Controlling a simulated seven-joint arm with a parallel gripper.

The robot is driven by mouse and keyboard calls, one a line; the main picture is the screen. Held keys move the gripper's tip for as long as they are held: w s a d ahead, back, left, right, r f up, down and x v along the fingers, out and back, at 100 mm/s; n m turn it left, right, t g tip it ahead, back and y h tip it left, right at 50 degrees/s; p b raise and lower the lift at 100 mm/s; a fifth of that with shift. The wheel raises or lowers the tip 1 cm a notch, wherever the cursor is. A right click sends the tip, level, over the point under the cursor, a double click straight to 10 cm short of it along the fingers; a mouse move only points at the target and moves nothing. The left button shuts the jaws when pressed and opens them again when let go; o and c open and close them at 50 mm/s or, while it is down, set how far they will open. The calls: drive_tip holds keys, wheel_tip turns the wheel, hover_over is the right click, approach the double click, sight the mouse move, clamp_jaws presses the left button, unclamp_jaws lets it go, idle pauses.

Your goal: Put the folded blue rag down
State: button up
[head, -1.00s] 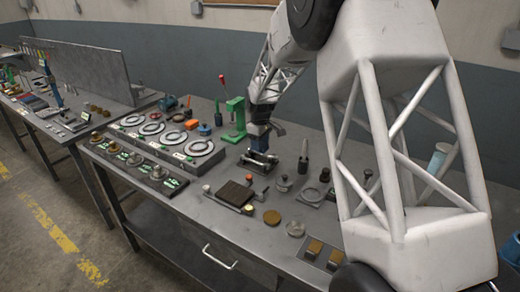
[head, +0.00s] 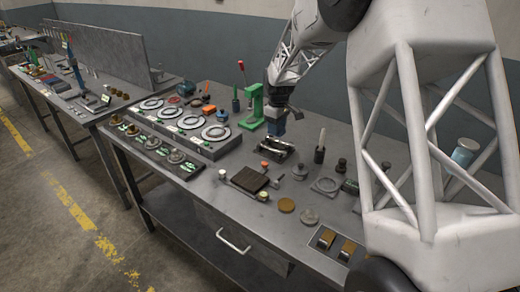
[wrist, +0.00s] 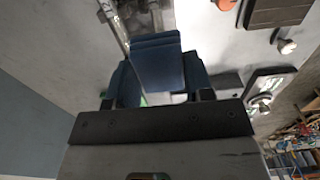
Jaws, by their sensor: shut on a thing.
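My gripper (head: 277,124) hangs over the grey workbench (head: 225,211), beside the green lever press (head: 256,108) and close to a metal fixture (head: 268,147). In the wrist view my gripper (wrist: 158,88) is shut on the folded blue rag (wrist: 156,62), which shows as a dark blue folded block between the fingers. In the head view the rag is too small to tell from the gripper. I cannot tell whether its underside touches the bench.
Dial plates (head: 215,133) stand in a row at left. A dark brown block (head: 249,179), small discs (head: 286,205) and a dark cylinder (head: 319,154) lie nearby. Some bare bench shows near the front edge. My arm hides part of the right end.

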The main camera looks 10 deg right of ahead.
drive_tip(key=s+a+f, duration=0.2)
drive_tip(key=s+a, duration=0.1)
drive_tip(key=s, duration=0.2)
drive_tip(key=s+a+f, duration=0.2)
drive_tip(key=s+a, duration=0.2)
drive_tip(key=s, duration=0.2)
drive_tip(key=s+a+f, duration=0.2)
drive_tip(key=s+a, duration=0.1)
drive_tip(key=s, duration=0.2)
drive_tip(key=shift+s+a+f, duration=0.15)
drive_tip(key=shift+s+f, duration=0.1)
drive_tip(key=shift+f, duration=0.15)
hover_over(245, 162)
drive_tip(key=shift+f, duration=0.7)
drive_tip(key=shift+f, duration=1.75)
drive_tip(key=shift+f, duration=0.2)
